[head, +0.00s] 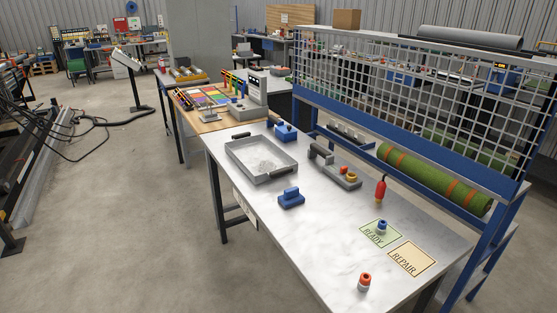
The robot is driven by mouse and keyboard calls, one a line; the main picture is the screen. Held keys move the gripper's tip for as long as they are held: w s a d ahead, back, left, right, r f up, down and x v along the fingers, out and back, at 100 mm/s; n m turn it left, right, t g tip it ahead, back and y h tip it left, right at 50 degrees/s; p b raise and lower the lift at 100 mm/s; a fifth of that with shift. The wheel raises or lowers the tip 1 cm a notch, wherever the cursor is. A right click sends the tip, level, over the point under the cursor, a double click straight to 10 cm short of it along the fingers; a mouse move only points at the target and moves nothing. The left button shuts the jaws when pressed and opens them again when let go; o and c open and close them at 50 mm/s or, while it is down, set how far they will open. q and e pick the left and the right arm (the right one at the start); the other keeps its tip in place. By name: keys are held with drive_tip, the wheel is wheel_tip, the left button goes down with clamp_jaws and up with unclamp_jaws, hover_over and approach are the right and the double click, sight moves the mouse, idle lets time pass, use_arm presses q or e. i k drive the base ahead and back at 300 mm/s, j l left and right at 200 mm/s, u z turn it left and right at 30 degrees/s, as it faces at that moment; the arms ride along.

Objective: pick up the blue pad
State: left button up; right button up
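A blue block with a raised grip (291,200) sits on the metal bench, just in front of the grey tray; it may be the blue pad. Another blue piece with a dark part (287,134) stands behind the tray, near the bench's far edge. A small blue and white fitting (382,227) stands on the green READY card (372,238). I cannot tell for sure which of these blue things is the pad. Neither of my grippers is in view.
The bench (325,255) also holds a grey tray (238,159), a grey fixture (337,173), a red-handled tool (380,190), a tan REPAIR card (411,259) and an orange-white fitting (364,282). A mesh rack (405,95) with a turf roll (430,178) stands behind. The front middle is clear.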

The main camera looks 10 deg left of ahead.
sight(291, 197)
drive_tip(key=i+j+z, duration=0.2)
drive_tip(key=z, duration=0.25)
drive_tip(key=i+j+z, duration=0.1)
drive_tip(key=j+z, duration=0.4)
drive_tip(key=i+j+z, duration=0.2)
drive_tip(key=j, duration=0.7)
drive_tip(key=i+j+z, duration=0.2)
drive_tip(key=j, duration=0.7)
drive_tip(key=j+z, duration=0.2)
drive_tip(key=j, duration=3.05)
